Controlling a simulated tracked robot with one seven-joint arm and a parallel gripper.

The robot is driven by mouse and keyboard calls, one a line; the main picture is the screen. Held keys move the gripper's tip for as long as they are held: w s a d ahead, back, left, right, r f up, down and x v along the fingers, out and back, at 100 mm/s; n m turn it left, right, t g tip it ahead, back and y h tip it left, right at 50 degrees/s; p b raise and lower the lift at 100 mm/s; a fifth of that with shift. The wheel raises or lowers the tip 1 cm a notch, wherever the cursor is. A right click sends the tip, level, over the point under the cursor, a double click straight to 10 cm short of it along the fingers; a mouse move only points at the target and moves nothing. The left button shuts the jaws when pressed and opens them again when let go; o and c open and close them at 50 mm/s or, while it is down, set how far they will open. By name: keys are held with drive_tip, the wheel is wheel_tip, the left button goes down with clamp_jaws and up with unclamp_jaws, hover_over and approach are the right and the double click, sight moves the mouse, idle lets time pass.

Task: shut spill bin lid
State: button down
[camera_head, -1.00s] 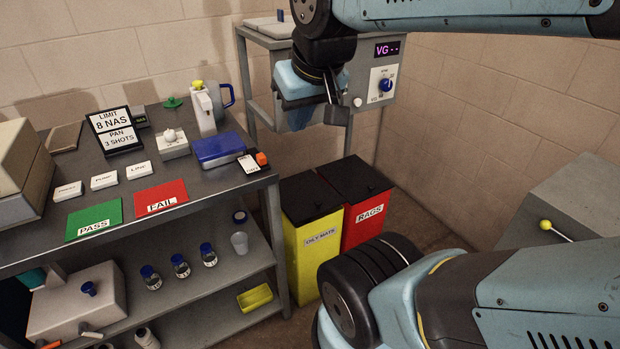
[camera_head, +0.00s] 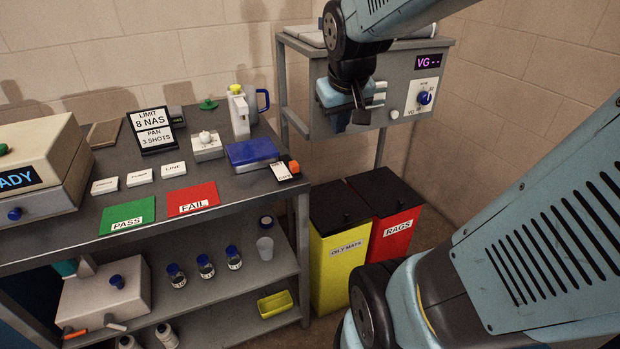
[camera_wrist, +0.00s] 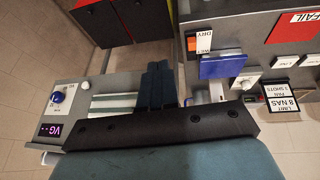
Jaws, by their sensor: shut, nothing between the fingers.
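Two bins stand on the floor right of the bench in the head view: a yellow bin (camera_head: 342,272) labelled OILY MATS and a red bin (camera_head: 392,238) labelled RAGS. Neither label reads "spill". The yellow bin's black lid (camera_head: 338,207) and the red bin's black lid (camera_head: 383,190) look flat on top; any small gap cannot be told. My gripper (camera_head: 362,114) is shut and empty, above and behind the bins, in front of the grey VG cabinet. In the wrist view my gripper's fingers (camera_wrist: 160,72) are together; bin parts are cut off at the top.
The bench (camera_head: 240,195) at left carries cards, a blue-lidded box (camera_head: 252,152) and bottles. The grey VG cabinet (camera_head: 400,90) is close behind my gripper. My arm covers much of the right side. Some floor shows right of the red bin.

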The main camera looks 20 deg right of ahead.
drive_tip(key=w+d+f+g, duration=0.1)
drive_tip(key=w+d+f, duration=0.4)
drive_tip(key=w+f, duration=0.2)
drive_tip(key=g+y, duration=0.1)
hover_over(346, 221)
drive_tip(key=shift+n, duration=0.3)
drive_tip(key=s+x, duration=0.2)
drive_tip(key=x, duration=0.9)
drive_tip(key=s+f+x, duration=0.1)
drive_tip(key=s+x, duration=0.1)
drive_tip(key=x, duration=0.9)
drive_tip(key=s+a+x, duration=0.1)
drive_tip(key=s+x, duration=0.2)
drive_tip(key=x, duration=0.8)
drive_tip(key=shift+s+a+f, duration=0.1)
drive_tip(key=shift+f, duration=1.3)
drive_tip(key=shift+s+f, duration=0.3)
drive_tip(key=shift+f, duration=0.6)
drive_tip(key=shift+s+f, duration=0.35)
drive_tip(key=shift+f, duration=0.5)
drive_tip(key=shift+s, duration=0.1)
drive_tip(key=shift+f, duration=0.1)
